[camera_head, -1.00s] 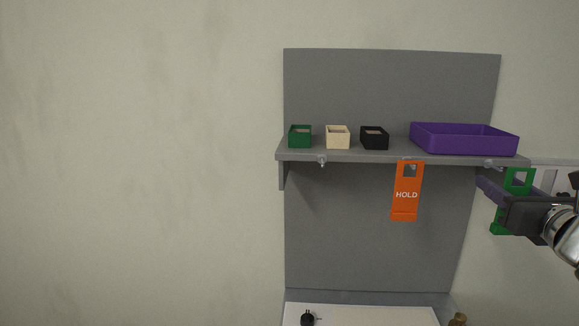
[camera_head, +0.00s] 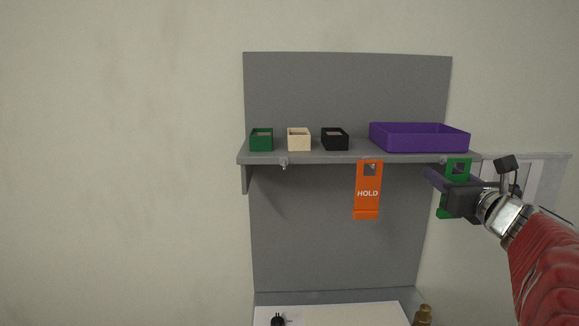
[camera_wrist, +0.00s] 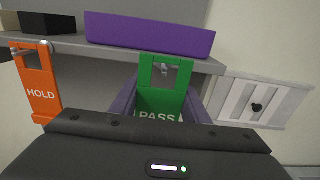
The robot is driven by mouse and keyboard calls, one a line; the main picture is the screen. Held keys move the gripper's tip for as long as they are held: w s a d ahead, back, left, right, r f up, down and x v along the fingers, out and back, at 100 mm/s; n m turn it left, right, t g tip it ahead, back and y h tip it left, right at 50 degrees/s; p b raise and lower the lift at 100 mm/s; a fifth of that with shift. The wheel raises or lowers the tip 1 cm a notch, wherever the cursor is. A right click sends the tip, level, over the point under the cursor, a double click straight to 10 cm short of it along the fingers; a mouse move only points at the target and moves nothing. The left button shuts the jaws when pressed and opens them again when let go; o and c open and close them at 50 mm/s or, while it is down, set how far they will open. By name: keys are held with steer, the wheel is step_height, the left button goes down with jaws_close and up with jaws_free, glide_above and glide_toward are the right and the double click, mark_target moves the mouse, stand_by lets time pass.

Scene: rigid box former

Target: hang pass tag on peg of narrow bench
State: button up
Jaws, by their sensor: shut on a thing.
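The green PASS tag (camera_head: 457,161) is upright in my gripper (camera_head: 446,185), near the right end of the shelf's front edge. In the wrist view the tag (camera_wrist: 160,102) stands between my two fingers (camera_wrist: 158,95), its square opening at the top. A metal peg (camera_wrist: 161,68) shows in that opening; I cannot tell whether it passes through or is behind. In the head view this right peg (camera_head: 443,160) is just left of the tag's top. The orange HOLD tag (camera_head: 367,200) hangs from the middle of the bench shelf (camera_head: 310,158). The left peg (camera_head: 284,163) is bare.
On the shelf are a green box (camera_head: 261,141), a cream box (camera_head: 299,141), a black box (camera_head: 335,141) and a purple tray (camera_head: 420,139) above the right peg. A pale slatted panel (camera_head: 540,175) is at the right. A white surface (camera_head: 340,315) lies below.

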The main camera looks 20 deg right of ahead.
steer(key=shift+w+d+f, duration=0.15)
steer(key=shift+w, duration=0.4)
steer(key=shift+w+d+f, duration=0.2)
steer(key=shift+w, duration=0.3)
steer(key=shift+w+d+f, duration=0.15)
steer(key=shift+w, duration=0.4)
steer(key=o, duration=1.1)
